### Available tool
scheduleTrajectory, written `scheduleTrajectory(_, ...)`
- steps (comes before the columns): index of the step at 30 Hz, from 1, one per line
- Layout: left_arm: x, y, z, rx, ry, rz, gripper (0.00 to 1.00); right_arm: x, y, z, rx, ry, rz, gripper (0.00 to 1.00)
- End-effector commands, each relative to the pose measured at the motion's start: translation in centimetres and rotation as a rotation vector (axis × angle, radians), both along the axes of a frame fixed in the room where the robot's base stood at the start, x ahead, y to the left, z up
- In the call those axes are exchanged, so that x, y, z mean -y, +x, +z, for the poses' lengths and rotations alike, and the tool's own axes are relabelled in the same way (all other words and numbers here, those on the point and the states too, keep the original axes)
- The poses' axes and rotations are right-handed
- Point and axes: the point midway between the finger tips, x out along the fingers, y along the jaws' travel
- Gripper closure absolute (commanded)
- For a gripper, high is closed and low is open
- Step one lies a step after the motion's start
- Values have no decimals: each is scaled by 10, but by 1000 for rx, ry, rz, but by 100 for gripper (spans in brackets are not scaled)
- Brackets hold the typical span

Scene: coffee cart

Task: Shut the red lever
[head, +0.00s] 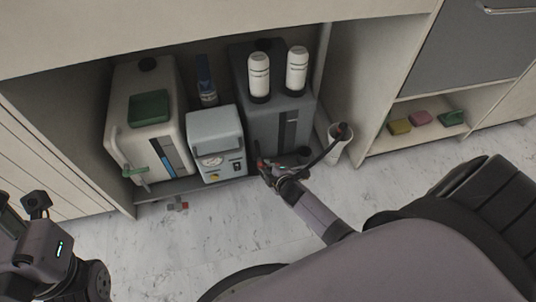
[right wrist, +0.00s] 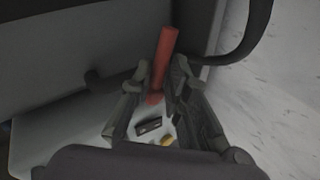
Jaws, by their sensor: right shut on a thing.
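The red lever (right wrist: 164,62) shows in the right wrist view as a red bar, with its lower part between my right gripper's fingers (right wrist: 160,82). In the head view, a small red part of the lever (head: 259,164) shows at the front of the dark grey tank (head: 270,125). My right gripper (head: 267,173) is shut on the lever there and hides most of it. My left arm shows at the lower left of the head view, but I cannot make out its fingers.
A cream tank (head: 120,120) and a light grey machine (head: 215,130) stand left of the dark tank. Two white bottles (head: 259,75) stand on top of it. A white bin (head: 338,145) is close on the right. A small grey-red part (head: 178,204) lies on the floor.

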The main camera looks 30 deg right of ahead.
Motion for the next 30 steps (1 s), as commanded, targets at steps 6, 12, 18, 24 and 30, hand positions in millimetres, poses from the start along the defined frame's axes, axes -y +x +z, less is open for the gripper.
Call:
scheduleTrajectory(6,0,0,-1,-5,0,-1,54,3,2,6,-37,-145,-9,100)
scheduleTrajectory(12,0,0,-1,-1,1,0,54,4,2,9,-61,-236,-10,100)
scheduleTrajectory(18,0,0,0,4,2,0,54,4,3,11,-73,-281,-9,100)
scheduleTrajectory(24,1,0,1,6,2,-1,54,4,4,12,-74,-295,-8,100)
scheduleTrajectory(30,1,0,1,7,2,-1,54,4,4,12,-72,-294,-8,100)
